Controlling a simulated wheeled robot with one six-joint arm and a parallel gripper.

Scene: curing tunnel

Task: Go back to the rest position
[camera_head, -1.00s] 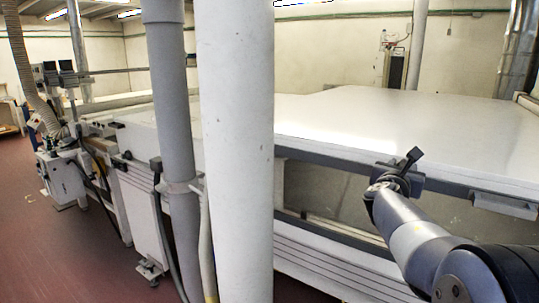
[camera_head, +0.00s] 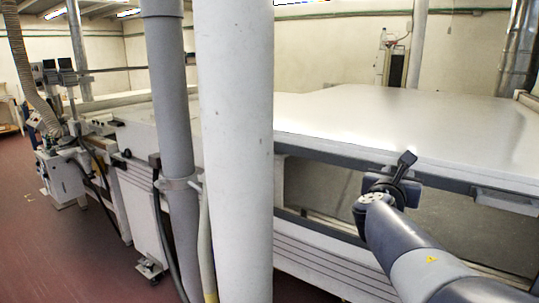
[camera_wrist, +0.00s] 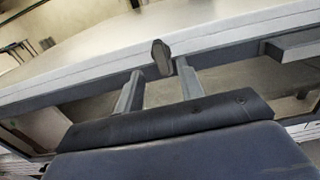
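My gripper (camera_head: 403,162) is at the right of the head view, at the end of my raised arm, in front of the long edge of the white-topped tunnel machine (camera_head: 420,115). In the wrist view my gripper (camera_wrist: 160,88) shows two grey fingers standing well apart. No object is seen held between them. A dark, rounded knob-like piece (camera_wrist: 162,57) appears just beyond the fingers in that view; I cannot tell what it belongs to.
A thick white column (camera_head: 236,150) and a thinner grey pipe (camera_head: 173,120) stand upright left of my arm. The machine's edge and a box-like ledge (camera_head: 505,203) lie close to my arm. Open red floor (camera_head: 60,250) is at the lower left.

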